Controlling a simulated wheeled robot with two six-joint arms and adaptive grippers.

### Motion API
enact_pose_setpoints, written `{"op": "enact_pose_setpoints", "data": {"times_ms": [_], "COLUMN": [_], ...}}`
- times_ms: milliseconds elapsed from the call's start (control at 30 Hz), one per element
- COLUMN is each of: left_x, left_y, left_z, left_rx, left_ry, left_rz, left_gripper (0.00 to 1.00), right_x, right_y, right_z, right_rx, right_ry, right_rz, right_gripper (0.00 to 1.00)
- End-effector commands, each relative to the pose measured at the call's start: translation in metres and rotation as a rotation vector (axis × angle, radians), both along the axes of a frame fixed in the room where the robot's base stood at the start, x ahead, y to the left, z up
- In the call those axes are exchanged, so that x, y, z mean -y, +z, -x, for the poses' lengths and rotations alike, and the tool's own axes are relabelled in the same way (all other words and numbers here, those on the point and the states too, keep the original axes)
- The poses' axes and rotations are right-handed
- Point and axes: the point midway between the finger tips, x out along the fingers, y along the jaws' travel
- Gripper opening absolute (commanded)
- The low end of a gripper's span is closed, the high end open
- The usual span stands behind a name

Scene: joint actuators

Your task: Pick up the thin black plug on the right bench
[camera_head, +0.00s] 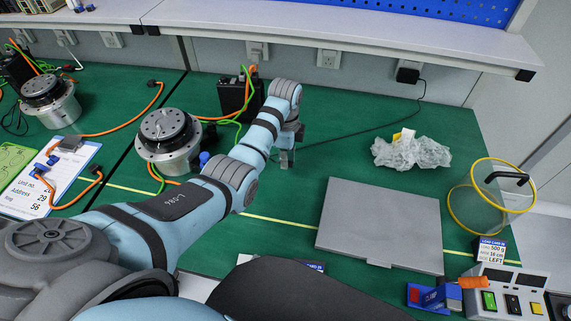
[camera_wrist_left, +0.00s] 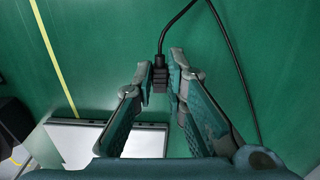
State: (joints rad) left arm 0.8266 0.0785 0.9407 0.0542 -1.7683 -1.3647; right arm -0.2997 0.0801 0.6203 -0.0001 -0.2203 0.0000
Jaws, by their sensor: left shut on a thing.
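The thin black plug (camera_wrist_left: 160,78) shows in the left wrist view, at the end of a thin black cable (camera_wrist_left: 174,22). My left gripper (camera_wrist_left: 160,72) has its two fingertips on either side of the plug and is shut on it. In the head view my left gripper (camera_head: 286,157) points down at the green bench mat (camera_head: 270,205), and the plug is hidden or too small to make out there. The cable (camera_head: 360,132) runs across the mat towards a black adapter (camera_head: 408,75) on the wall. My right gripper is not in view.
A flat grey panel (camera_head: 380,225) lies right of my gripper, with crumpled clear plastic (camera_head: 411,153) behind it. A round actuator (camera_head: 167,138) and a black box (camera_head: 238,95) stand to the left. A yellow hoop (camera_head: 475,210) and a switch box (camera_head: 510,292) are at the right.

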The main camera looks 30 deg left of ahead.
Motion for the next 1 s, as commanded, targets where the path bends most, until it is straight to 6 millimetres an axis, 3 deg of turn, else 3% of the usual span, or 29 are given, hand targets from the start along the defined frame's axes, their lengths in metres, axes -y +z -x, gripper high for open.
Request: {"op": "enact_pose_setpoints", "data": {"times_ms": [33,267,400,600,1000], "left_x": [0.0,0.0,0.0,0.0,0.0], "left_y": [0.019,0.092,0.131,0.15,0.15], "left_z": [-0.001,-0.001,0.0,0.0,0.0], "left_rx": [0.004,0.005,-0.001,-0.001,-0.001], "left_ry": [0.0,0.0,0.0,0.0,0.0], "left_rz": [0.0,0.0,0.0,0.0,0.0], "left_gripper": [0.02,0.02,0.02,0.02,0.02], "right_x": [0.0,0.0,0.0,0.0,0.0], "right_y": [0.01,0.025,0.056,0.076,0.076], "right_z": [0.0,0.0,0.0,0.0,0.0], "right_rx": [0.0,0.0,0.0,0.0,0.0], "right_ry": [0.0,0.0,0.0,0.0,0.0], "right_rz": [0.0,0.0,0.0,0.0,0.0], "right_gripper": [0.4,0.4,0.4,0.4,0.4]}}
